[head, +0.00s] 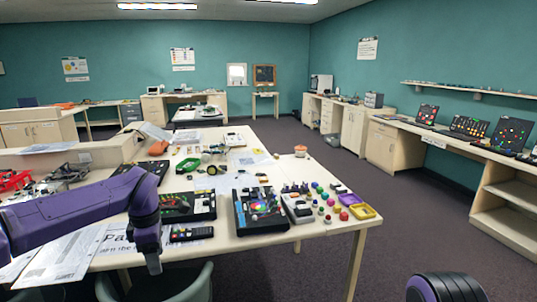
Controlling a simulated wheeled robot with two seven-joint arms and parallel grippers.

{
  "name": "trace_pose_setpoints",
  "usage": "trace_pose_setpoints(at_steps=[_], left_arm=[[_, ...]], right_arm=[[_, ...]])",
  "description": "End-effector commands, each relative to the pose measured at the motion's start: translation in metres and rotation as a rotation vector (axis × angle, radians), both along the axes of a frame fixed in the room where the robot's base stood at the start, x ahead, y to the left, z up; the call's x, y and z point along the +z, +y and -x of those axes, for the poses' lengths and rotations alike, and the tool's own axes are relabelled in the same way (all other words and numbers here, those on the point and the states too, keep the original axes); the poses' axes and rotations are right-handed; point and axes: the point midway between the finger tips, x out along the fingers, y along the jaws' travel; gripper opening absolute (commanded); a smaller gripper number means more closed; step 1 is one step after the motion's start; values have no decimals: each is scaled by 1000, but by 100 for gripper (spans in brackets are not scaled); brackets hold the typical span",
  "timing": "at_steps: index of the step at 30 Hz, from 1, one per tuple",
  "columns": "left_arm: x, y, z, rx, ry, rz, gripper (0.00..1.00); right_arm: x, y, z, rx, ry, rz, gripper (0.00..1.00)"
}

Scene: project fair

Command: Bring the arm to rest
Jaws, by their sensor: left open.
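My left arm comes in from the left, purple with black joints, and bends down over the near edge of the table (330,228). My left gripper (153,263) points down at its end, small in view and partly hidden by the wrist. It is open, and nothing shows in it. A black and purple part of my right arm shows at the bottom right; the right gripper is out of view.
The table holds a black board (261,210), a dark panel (188,206), a remote (191,233), colored balls and a yellow tray (362,211). A chair (180,285) stands below my left gripper.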

Motion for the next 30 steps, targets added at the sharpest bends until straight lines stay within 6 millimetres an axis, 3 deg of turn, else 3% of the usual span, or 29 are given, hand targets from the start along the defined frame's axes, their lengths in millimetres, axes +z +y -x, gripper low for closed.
trace_pose_setpoints(at_steps=[5,10,14,20,23,26,30], left_arm=[[-3,6,-10,92,-64,-62,57],[-22,19,-15,147,-159,-211,57],[-60,23,-13,118,-252,-385,57],[-141,15,9,-83,-389,-602,57],[-196,3,37,-264,-439,-659,57],[-255,-9,83,-488,-454,-662,57],[-322,-18,165,-786,-399,-594,57]], right_arm=[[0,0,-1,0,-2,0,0],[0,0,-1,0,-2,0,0],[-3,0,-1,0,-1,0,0],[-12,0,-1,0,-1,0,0],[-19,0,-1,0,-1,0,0],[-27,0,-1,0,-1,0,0],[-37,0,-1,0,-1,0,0]])
